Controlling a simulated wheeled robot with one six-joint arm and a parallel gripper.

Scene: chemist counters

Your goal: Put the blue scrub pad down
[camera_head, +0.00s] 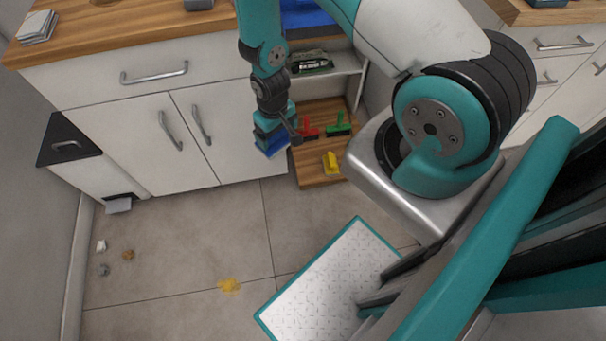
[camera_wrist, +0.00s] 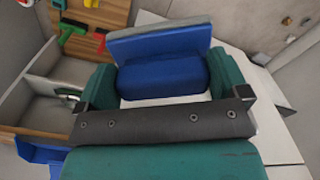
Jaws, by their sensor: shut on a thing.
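The blue scrub pad (camera_head: 270,146) is held in the air by my gripper (camera_head: 274,127), in front of the white cabinet doors and left of the wooden bottom shelf. In the wrist view the pad (camera_wrist: 160,78) shows as a blue block with a flat blue-and-grey plate at its far side. The teal fingers of my gripper (camera_wrist: 161,90) press on both its ends, shut on it. In the head view the arm and fingers hide its upper part.
Red (camera_head: 309,129), green (camera_head: 338,127) and yellow (camera_head: 331,163) tools lie on the wooden bottom shelf (camera_head: 311,181). A yellow stain (camera_head: 229,286) and small litter (camera_head: 127,255) mark the open floor.

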